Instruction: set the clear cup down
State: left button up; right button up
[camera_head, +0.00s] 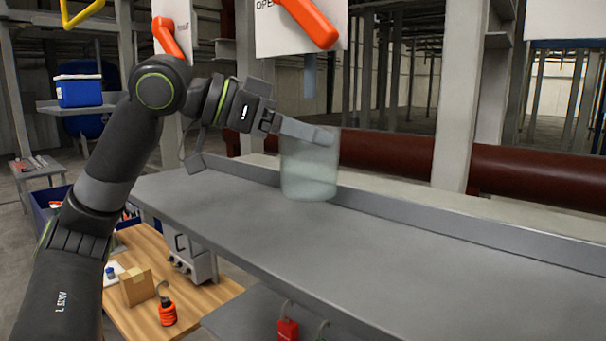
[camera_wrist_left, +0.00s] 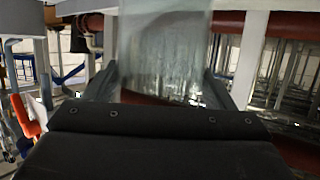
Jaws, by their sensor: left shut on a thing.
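The clear cup (camera_head: 309,170) is upright, a pale see-through cylinder at the back of the grey metal shelf (camera_head: 330,240), near its raised rear lip. My left gripper (camera_head: 312,133) is shut on the cup near its rim, coming in from the left. In the left wrist view the cup (camera_wrist_left: 163,55) stands between the two fingers (camera_wrist_left: 162,88). Whether the cup's base touches the shelf or hangs just above it, I cannot tell. My right gripper does not show.
Orange handles (camera_head: 308,22) hang above the shelf on white panels. A dark red pipe (camera_head: 400,160) runs behind it. The shelf is clear to the right. Below left, a wooden table (camera_head: 205,300) holds a cardboard box (camera_head: 137,288) and a grey control box (camera_head: 190,258).

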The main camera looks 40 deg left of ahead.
aim_at(283, 158)
pick_arm(q)
jog(key=shift+s+d+f, duration=0.1)
jog(key=shift+f, duration=0.4)
notch_tip(283, 158, down, 3)
jog(key=shift+f+b, duration=0.1)
jog(key=shift+b, duration=0.55)
jog(key=shift+f, duration=0.35)
jog(key=shift+d+f, duration=0.1)
jog(key=shift+f, duration=0.05)
jog(key=o, duration=1.2)
jog(key=shift+o, duration=0.2)
